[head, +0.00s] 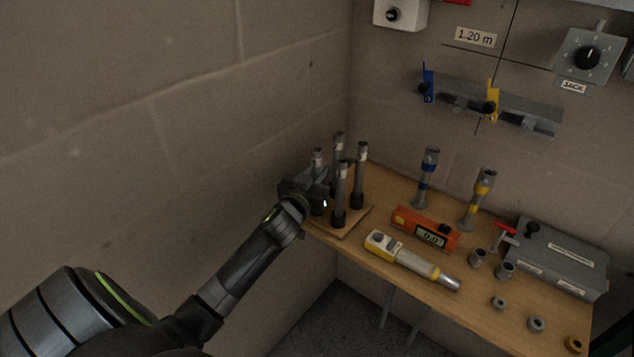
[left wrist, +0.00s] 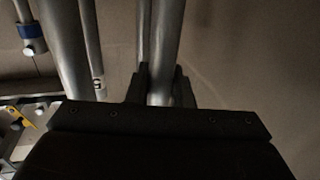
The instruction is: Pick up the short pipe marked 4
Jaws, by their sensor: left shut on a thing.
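Several grey pipes with white labels stand upright in a wooden stand (head: 345,234) at the left end of the bench. My left gripper (head: 318,186) is at the leftmost pipe (head: 318,158), its jaws around the pipe's middle. The left wrist view shows the fingers shut on this grey pipe (left wrist: 166,45). Its number cannot be read, so I cannot tell if it is the one marked 4. Other pipes stand close by, one at the front (head: 341,190) and one at the right (head: 360,175). My right gripper is not in view.
On the wooden bench (head: 480,318) are an orange level (head: 425,228), a yellow-grey tool (head: 400,258), two banded posts (head: 425,178), (head: 477,200), a grey case (head: 560,258) and several small fittings. A wall stands close on the left. Free room lies above the bench.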

